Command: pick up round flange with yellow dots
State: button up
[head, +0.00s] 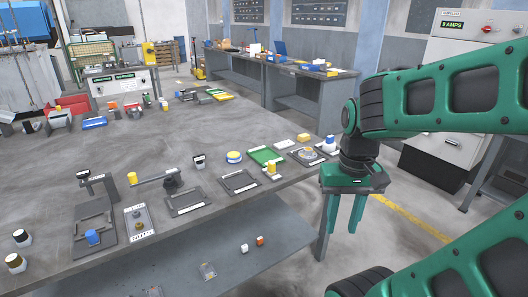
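No hold on anything shows.
The table (140,135) carries a white and blue bottle (329,144), a green tray (265,156), a yellow cylinder (271,167), dark frames and gauges. A lower shelf (205,255) holds a few small parts. Grey cabinets (455,95) stand at the right; the table's middle is largely clear.

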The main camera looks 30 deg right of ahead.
aim_at(308, 153)
jog(key=i, duration=1.3)
jog(key=z, duration=0.55)
